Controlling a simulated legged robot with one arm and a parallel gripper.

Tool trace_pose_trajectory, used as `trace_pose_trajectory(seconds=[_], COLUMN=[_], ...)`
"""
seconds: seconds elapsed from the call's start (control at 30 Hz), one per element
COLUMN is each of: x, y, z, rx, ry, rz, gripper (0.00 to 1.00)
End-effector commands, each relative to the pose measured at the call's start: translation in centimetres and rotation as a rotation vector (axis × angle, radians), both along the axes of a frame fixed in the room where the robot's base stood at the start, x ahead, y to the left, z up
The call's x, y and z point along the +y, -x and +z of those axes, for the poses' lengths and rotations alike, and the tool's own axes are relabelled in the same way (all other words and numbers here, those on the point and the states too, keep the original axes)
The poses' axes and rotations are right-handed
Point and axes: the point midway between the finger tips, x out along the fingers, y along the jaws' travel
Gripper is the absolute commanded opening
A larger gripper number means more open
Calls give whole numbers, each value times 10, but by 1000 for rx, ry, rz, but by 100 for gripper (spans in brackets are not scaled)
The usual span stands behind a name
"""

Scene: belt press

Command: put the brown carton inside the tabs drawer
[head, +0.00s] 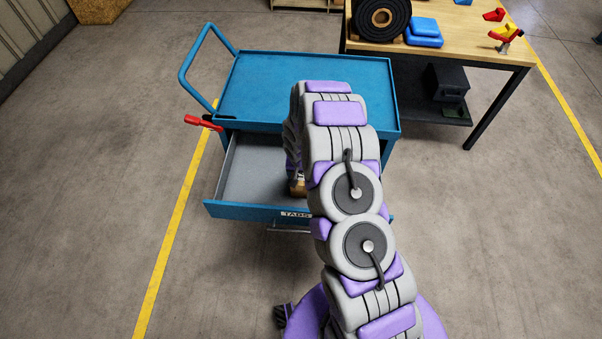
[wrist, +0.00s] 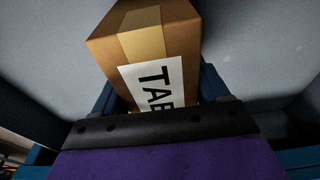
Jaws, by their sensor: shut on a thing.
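The brown carton (wrist: 185,40) has a tape strip and a white label, of which "TAB" can be read. My gripper (wrist: 160,100) is shut on it, seen at the bottom of the wrist view. In the head view only a small part of the carton (head: 297,189) shows beside my arm, inside the open tabs drawer (head: 250,212). The drawer has a blue front with a "TABS" label and a grey floor. Grey surface surrounds the carton in the wrist view. I cannot tell whether its underside touches the drawer floor. My arm hides the gripper in the head view.
The drawer belongs to a blue trolley (head: 270,80) with a push handle (head: 190,70) at left. A red clamp-like part (head: 203,122) is at its left side. A wooden workbench (head: 465,40) stands behind at right. The drawer's left part and the floor at left are clear.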

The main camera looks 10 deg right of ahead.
Motion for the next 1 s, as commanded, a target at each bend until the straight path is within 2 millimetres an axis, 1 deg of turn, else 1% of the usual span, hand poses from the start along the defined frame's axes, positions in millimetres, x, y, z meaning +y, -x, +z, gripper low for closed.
trace_pose_trajectory(seconds=[0.13, 0.17, 0.4, 0.43, 0.63, 0.73, 0.87, 1.0], x=[0, 0, 0, 0, 0, 0, 1, 2], y=[-1, -1, -1, -1, -1, -1, 0, 5], z=[0, 0, 0, 0, 0, 5, 23, 51], rx=[-1, -1, -1, -1, -1, -2, -5, -5], ry=[-1, 0, -1, -1, -1, 0, 0, 1], rz=[0, 0, 0, 0, 0, 0, 0, 0], gripper=[23, 76, 99, 100, 100, 100, 100, 100])
